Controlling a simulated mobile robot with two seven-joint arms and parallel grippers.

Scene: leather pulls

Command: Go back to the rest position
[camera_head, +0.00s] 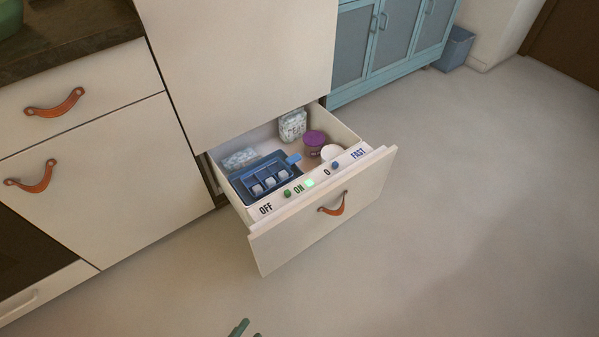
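My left gripper (247,330) shows only as green fingertips at the bottom edge, with a small gap between them and nothing seen in it. It is apart from the drawer, over the floor in front of it. The rest of that gripper is cut off by the picture edge. My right gripper is not in view. The drawer (300,232) stands pulled out, with an orange leather pull (332,205) on its front. Its top edge carries a panel (322,177) marked OFF, ON and FAST, with a lit green light (309,183).
The drawer holds a blue tray (262,178) with pale cubes, a purple-lidded tub (314,139), a white round item (331,152) and patterned packs (293,125). Cabinets with leather pulls (55,103) stand left, a blue cabinet (395,42) behind. The floor (470,200) at right is clear.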

